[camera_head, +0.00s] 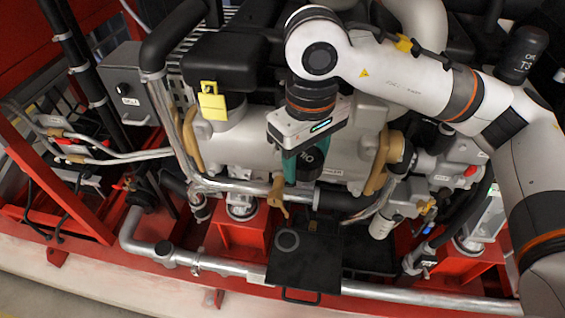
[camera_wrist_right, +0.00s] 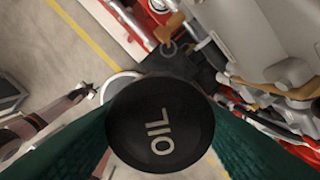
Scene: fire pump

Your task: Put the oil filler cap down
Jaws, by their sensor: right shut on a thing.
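The oil filler cap (camera_head: 311,160) is a round black cap with "OIL" in pale letters. In the head view it is between the green fingers of my right gripper (camera_head: 301,165), in front of the grey engine block. In the right wrist view the cap (camera_wrist_right: 160,125) fills the lower middle, with its lettered face toward the camera. The green fingers of my right gripper (camera_wrist_right: 160,140) are shut on its two sides. The cap appears held in the air; its underside is hidden. My left gripper is not in view in the head view.
A black flat tray (camera_head: 310,268) with a grey ring mark lies below the gripper at the front. A brass lever (camera_head: 280,192) and a silver pipe (camera_head: 235,186) are between gripper and tray. Another silver pipe (camera_head: 430,293) runs along the front.

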